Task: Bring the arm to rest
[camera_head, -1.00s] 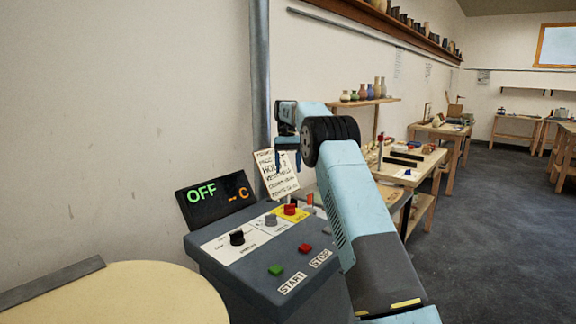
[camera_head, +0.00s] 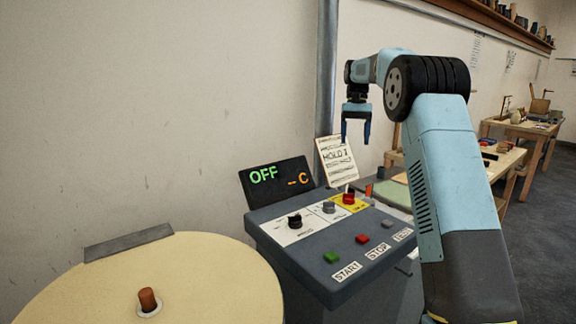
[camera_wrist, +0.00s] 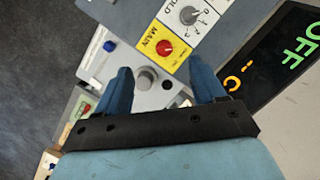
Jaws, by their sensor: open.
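My arm, light blue with a dark wheel-like joint, stands bent at the right of the head view. My gripper (camera_head: 356,130) points down above the back of a grey control panel (camera_head: 290,240), with clear space between its fingers and the panel. In the wrist view my gripper (camera_wrist: 160,88) shows two blue fingers spread apart with nothing held. A red knob on a yellow MAIN plate (camera_wrist: 165,47) lies just beyond the fingers.
The panel's display (camera_head: 277,183) reads OFF and "-- C". A green START button (camera_head: 331,258) and a red STOP button (camera_head: 362,239) sit at its front. A handwritten card (camera_head: 337,160) stands behind it. A round cream surface (camera_head: 90,285) with an orange-brown peg (camera_head: 148,299) is at left.

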